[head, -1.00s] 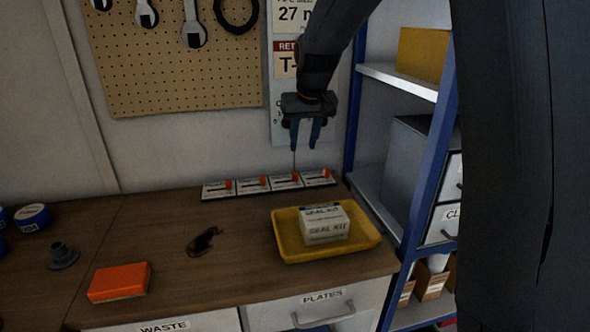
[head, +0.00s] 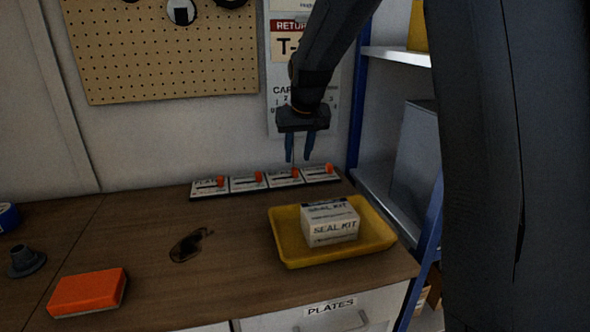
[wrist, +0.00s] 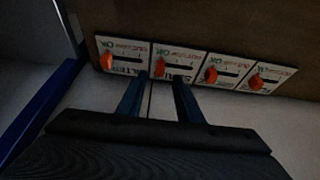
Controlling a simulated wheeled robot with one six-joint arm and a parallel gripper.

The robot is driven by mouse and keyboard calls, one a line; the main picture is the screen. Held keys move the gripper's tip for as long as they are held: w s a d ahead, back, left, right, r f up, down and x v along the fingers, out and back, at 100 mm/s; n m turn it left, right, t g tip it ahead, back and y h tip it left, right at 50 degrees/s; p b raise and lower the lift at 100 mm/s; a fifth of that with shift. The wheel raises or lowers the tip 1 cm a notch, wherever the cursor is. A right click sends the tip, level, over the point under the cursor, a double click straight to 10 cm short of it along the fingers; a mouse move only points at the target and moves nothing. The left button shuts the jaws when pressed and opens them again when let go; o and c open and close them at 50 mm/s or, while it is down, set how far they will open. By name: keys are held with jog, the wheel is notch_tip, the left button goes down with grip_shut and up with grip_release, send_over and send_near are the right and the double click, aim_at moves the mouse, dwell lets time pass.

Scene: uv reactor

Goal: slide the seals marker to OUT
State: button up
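The seals card (head: 283,182) is the third from the left in a row of white label cards at the back of the bench. Its orange marker (head: 295,173) sits at the right end of the slot; in the wrist view this marker (wrist: 159,68) is at the left end, by small green lettering, with red lettering towards the other end. My gripper (head: 300,158) points down just above and behind this card, fingers apart and empty. In the wrist view its fingers (wrist: 158,88) reach towards the card's near edge and partly hide its label. I see no contact with the marker.
Neighbouring cards with orange markers stand close on both sides, including the plates card (head: 209,188). A yellow tray (head: 283,252) holding a seal kit box (head: 331,224) is in front. Blue-posted shelving (head: 429,215) is right.

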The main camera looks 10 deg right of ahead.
aim_at(295, 169)
jog(key=shift+p+x, duration=0.35)
jog(key=shift+x, duration=2.7)
grip_shut()
